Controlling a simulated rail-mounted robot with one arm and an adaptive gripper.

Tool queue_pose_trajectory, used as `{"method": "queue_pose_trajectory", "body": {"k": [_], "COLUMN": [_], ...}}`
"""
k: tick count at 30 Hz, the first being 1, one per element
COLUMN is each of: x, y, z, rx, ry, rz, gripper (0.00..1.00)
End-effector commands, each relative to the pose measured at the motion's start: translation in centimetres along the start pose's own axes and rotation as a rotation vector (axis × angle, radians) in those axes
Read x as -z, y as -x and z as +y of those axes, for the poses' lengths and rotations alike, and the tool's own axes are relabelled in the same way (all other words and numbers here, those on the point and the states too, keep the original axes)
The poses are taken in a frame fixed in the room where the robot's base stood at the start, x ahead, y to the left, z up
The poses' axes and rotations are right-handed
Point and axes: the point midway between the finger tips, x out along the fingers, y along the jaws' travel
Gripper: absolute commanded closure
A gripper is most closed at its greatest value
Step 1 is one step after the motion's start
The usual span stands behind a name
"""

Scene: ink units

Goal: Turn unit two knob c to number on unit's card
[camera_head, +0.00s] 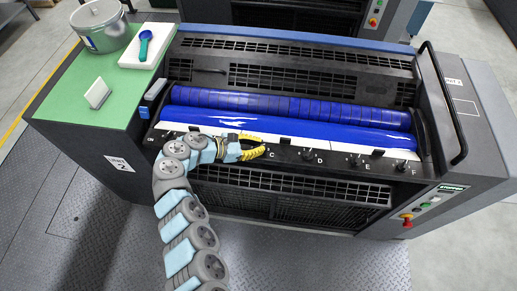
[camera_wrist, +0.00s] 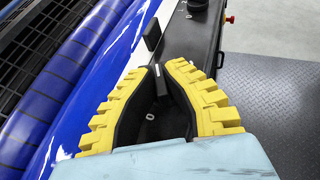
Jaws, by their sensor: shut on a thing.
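Unit two (camera_head: 121,163) is a dark ink unit with a row of black knobs along its front panel. My gripper (camera_head: 261,149) has yellow ribbed fingers and is at the knob beside the letter C (camera_head: 271,155). In the wrist view my gripper (camera_wrist: 163,72) is shut on knob C (camera_wrist: 160,80), mostly hidden between the fingers. Its pointer and setting cannot be read. A small white card (camera_head: 98,93) stands tilted on the green top at the left. No number on it is legible.
Knobs D (camera_head: 308,154), E (camera_head: 356,160) and F (camera_head: 401,166) stand to the right. Blue rollers (camera_head: 290,127) lie behind the panel. A black handrail (camera_head: 447,100) rises at right.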

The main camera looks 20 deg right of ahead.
Motion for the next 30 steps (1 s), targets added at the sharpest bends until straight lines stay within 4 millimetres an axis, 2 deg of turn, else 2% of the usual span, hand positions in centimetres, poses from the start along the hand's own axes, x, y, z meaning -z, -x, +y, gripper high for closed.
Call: {"method": "queue_pose_trajectory", "body": {"k": [15, 30], "x": [0.25, -0.08], "y": [-0.24, -0.06], "z": [0.05, 0.05], "rx": [0.139, 0.188], "ry": [-0.058, -0.079], "rz": [0.002, -0.001], "gripper": [1.00, 1.00]}}
